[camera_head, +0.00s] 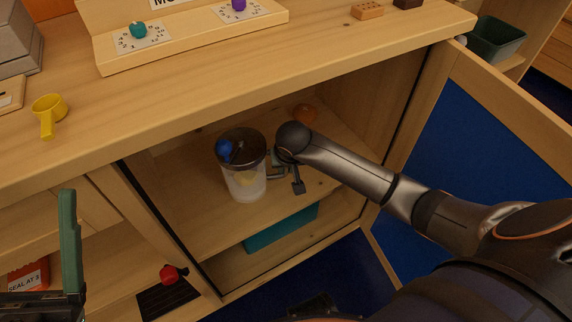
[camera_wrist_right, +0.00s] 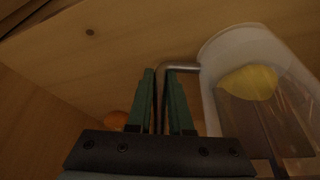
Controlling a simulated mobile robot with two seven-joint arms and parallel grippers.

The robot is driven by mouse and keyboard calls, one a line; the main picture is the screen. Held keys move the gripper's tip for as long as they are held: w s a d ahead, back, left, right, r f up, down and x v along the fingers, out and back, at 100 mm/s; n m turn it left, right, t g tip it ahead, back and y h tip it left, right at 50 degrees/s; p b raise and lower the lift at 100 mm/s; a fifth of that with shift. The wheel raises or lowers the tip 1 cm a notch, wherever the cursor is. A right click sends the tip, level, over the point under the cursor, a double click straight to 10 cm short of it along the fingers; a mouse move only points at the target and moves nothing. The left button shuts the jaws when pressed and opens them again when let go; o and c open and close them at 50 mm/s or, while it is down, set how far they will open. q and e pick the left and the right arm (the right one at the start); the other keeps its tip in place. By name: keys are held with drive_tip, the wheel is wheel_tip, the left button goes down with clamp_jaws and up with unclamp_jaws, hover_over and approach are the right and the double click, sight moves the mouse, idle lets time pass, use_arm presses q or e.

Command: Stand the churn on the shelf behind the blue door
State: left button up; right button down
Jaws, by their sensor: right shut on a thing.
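The churn (camera_head: 243,182) is a clear jar with a dark lid and a blue knob, with something yellow inside. It is upright inside the open cabinet, over the upper shelf (camera_head: 185,212); I cannot tell whether its base touches the board. My right gripper (camera_head: 278,164) reaches in from the right and is shut on the churn's metal handle. The right wrist view shows the handle between its green fingers (camera_wrist_right: 162,88), with the churn (camera_wrist_right: 248,52) to the right. The blue door (camera_head: 478,150) is swung open at right. My left gripper (camera_head: 68,240) is at lower left, partly cut off.
An orange round thing (camera_head: 304,113) is farther back on the shelf. A teal box (camera_head: 282,229) lies in the compartment below. The counter above holds a yellow scoop (camera_head: 49,112) and a dial board (camera_head: 188,42). A red knob (camera_head: 170,274) is at lower left.

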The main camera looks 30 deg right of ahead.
drive_tip(key=shift+w+r, duration=0.1)
drive_tip(key=shift+r, duration=0.05)
drive_tip(key=c, duration=1.3)
unclamp_jaws()
drive_tip(key=shift+f, duration=0.25)
drive_tip(key=o, duration=0.5)
drive_tip(key=shift+r, duration=0.1)
